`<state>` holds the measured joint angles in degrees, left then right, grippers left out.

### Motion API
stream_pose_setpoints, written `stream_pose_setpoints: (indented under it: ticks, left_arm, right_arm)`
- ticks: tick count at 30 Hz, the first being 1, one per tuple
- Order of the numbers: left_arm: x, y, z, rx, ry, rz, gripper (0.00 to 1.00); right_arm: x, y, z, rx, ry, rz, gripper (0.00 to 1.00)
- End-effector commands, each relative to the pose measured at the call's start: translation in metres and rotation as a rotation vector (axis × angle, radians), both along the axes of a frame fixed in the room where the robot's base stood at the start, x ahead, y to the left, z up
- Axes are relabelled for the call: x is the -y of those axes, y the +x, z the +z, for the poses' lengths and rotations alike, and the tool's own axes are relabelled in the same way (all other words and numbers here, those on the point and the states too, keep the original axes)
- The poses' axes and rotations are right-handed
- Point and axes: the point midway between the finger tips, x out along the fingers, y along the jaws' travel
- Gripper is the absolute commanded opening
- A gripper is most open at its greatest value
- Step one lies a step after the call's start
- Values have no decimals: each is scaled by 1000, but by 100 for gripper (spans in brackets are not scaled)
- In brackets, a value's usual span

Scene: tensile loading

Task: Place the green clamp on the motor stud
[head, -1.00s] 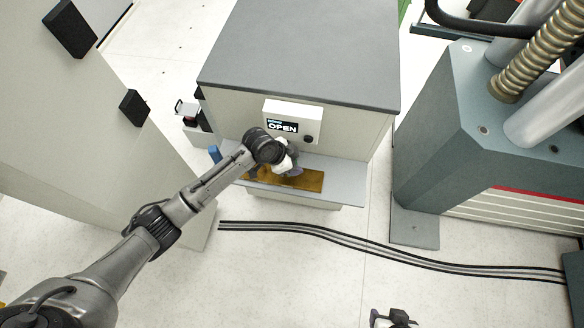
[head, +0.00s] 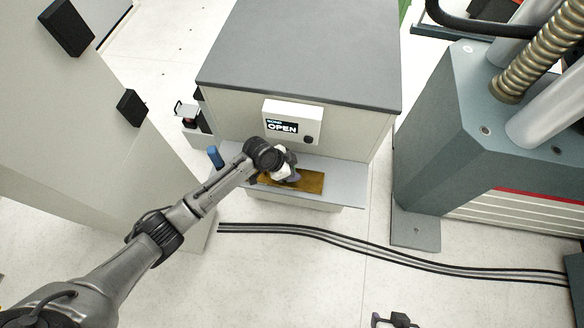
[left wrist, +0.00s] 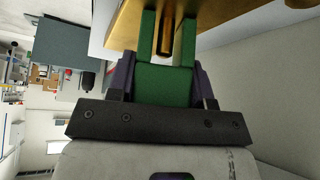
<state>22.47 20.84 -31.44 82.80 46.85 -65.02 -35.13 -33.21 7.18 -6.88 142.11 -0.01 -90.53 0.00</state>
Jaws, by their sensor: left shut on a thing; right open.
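My left gripper (left wrist: 164,80) is shut on the green clamp (left wrist: 164,87), a fork shape with two prongs pointing up in the left wrist view. A gold stud (left wrist: 166,38) shows between the prongs; I cannot tell whether it touches them. In the head view my left gripper (head: 290,172) is low over the brass-coloured plate (head: 311,182) on the grey ledge, and the clamp is hidden there. My right gripper (head: 393,320) is open and only partly in view at the bottom edge, far from the ledge.
A cabinet with a grey top (head: 305,50) and an "OPEN" display (head: 283,127) stands behind the ledge (head: 345,184). A blue cylinder (head: 215,156) is at the ledge's left end. A large grey machine (head: 450,140) stands right. Cables (head: 400,255) cross the floor.

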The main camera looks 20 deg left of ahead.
Motion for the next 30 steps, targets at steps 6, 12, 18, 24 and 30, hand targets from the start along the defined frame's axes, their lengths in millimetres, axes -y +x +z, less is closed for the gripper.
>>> stream_pose_setpoints:
  ticks: [6,12,18,24,30]
  left_arm:
    - [0,0,-1,0,0,0,64]
    - [0,0,-1,0,0,0,72]
    - [0,0,4,1,-1,0,72]
    - [-13,-7,28,2,1,0,72]
    - [-30,-19,60,2,1,-1,72]
  right_arm:
    - [-1,0,0,-1,4,-3,57]
    - [-3,0,0,0,9,-5,57]
    - [-3,0,2,0,9,-6,57]
    - [-2,0,10,0,8,-5,57]
    - [-1,0,18,-1,4,-2,57]
